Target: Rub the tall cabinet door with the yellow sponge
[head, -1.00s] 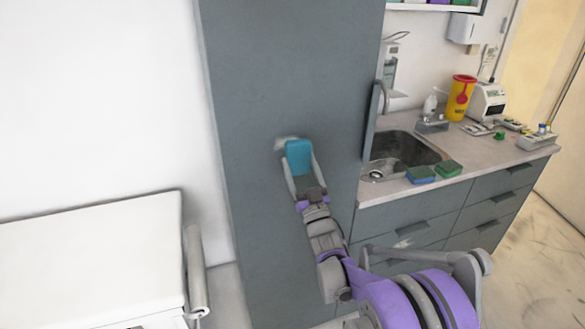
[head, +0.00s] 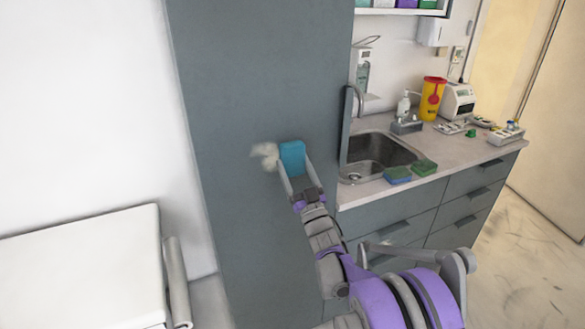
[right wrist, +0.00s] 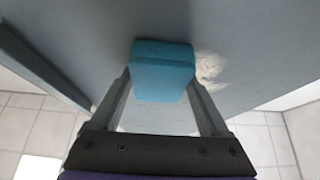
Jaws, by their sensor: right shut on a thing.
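The tall grey-blue cabinet door (head: 250,75) fills the middle of the head view. A pale smudge (head: 264,155) marks it; the smudge also shows in the right wrist view (right wrist: 210,70). My right gripper (head: 296,170) is shut on a sponge (head: 292,157) that looks blue, not yellow. The sponge is at the door just right of the smudge. In the right wrist view, the sponge (right wrist: 162,68) sits between the fingers, beside the smudge; whether it touches the door is hard to tell. My left gripper is not in view.
A counter (head: 460,150) with a sink (head: 380,155) stands right of the cabinet. A blue sponge (head: 397,174) and a green sponge (head: 424,167) lie at its front edge. A white-topped piece of furniture (head: 80,265) is at the lower left.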

